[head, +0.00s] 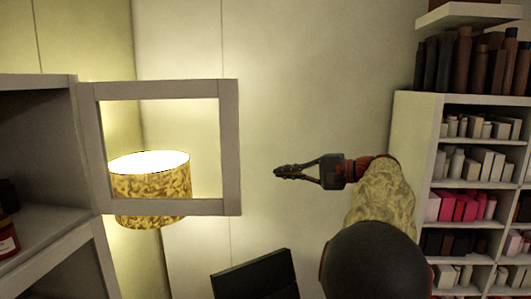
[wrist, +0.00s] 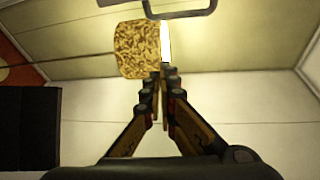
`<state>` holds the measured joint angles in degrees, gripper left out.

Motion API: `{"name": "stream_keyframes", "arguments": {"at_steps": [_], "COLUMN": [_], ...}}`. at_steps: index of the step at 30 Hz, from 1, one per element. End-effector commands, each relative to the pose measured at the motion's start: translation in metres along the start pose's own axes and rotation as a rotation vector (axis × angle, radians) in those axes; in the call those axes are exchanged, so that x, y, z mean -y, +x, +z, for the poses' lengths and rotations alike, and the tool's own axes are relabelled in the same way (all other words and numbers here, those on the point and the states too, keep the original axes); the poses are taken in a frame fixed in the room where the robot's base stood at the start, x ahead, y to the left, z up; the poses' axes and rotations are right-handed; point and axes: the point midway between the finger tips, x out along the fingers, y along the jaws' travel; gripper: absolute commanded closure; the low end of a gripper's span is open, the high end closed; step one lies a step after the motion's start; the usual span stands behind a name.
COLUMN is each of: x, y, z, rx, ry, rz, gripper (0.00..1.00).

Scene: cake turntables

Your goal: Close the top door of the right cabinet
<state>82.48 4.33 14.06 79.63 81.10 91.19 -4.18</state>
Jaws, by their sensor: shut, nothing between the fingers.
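An open cabinet door (head: 230,150), a pale frame with an open or clear middle, stands out from the cabinet (head: 40,82) at the left of the head view. It hinges on the cabinet's front edge, and I look through it at the wall and a lamp. My gripper (head: 277,172) is shut and empty, to the right of the door's free edge, pointing left and apart from it in the picture. In the wrist view the closed fingers (wrist: 160,75) point toward the lampshade. A grey bracket-like edge shows at that view's top; I cannot tell what it is.
A gold patterned lamp (head: 150,185) glows behind the door. A dark panel (head: 255,277) stands at bottom centre. A bookcase (head: 412,130) with bottles and boxes fills the right. A jar (head: 8,240) sits inside the cabinet. Bare wall lies behind my gripper.

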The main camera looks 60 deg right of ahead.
Motion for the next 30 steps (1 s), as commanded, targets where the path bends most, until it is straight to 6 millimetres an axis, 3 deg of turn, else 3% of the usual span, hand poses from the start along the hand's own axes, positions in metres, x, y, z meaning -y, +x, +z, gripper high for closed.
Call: {"name": "stream_keyframes", "arguments": {"at_steps": [1,3,6,13,26,30], "x": [0.023,0.046,0.058,0.061,0.073,0.07], "y": [-0.002,-0.004,-0.006,0.012,0.094,0.083], "z": [0.008,0.019,0.031,0.038,0.048,0.065], "rx": [0.026,0.061,0.103,0.12,0.12,0.114], "ry": [-0.032,-0.061,-0.074,-0.081,-0.08,-0.081], "rz": [-0.047,-0.104,-0.151,-0.149,-0.147,-0.147], "gripper": [1.0,1.0,1.0,1.0,1.0,1.0]}}
